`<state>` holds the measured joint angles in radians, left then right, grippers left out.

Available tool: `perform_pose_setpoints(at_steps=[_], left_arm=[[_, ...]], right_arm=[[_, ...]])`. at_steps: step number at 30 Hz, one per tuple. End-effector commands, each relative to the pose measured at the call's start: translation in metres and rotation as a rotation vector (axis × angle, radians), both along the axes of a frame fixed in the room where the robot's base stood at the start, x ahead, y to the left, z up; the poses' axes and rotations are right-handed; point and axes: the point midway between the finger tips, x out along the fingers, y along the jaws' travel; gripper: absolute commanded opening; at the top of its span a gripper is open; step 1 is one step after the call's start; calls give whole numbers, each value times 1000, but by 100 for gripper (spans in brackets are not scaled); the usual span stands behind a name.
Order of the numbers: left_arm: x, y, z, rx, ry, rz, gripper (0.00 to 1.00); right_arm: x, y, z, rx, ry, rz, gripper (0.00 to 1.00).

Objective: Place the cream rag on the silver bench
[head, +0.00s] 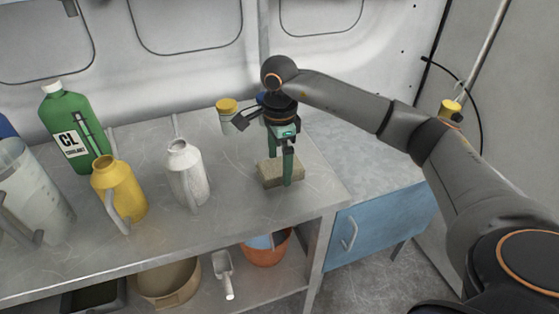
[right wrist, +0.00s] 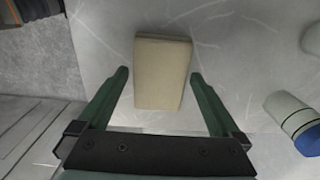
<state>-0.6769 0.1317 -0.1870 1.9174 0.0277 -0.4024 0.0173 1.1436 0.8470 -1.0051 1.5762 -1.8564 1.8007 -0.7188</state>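The cream rag (head: 273,174), a flat folded block, lies on the silver-grey metal bench (head: 235,210) near its right end. It also shows in the right wrist view (right wrist: 162,75), on a scratched grey surface. My right gripper (head: 281,169) points down over the rag and is open. In the right wrist view its green fingers (right wrist: 159,74) stand one on each side of the rag, with a gap on both sides. I cannot tell exactly how far the fingertips are above the bench. My left gripper is not in view.
A white jug (head: 187,178), a yellow jug (head: 119,190), a green coolant bottle (head: 72,130) and a clear pitcher (head: 32,185) stand to the left. A yellow-lidded jar (head: 227,108) is behind the gripper. A blue cabinet (head: 380,228) stands right. The bench front is clear.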

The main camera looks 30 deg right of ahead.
Motion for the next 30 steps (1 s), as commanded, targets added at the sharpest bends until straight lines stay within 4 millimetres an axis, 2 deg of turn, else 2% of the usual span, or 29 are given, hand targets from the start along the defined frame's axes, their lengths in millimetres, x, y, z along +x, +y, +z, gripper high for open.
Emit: perform_pose_setpoints(at_steps=[8,11,18,24,30], left_arm=[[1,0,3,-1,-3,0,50],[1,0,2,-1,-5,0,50],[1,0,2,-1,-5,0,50],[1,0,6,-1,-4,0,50],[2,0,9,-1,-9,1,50]], right_arm=[[1,0,7,1,-2,0,100],[1,0,21,1,-4,0,100],[1,1,75,2,-7,2,100],[1,0,111,0,-3,0,100],[0,0,123,1,0,-1,100]])
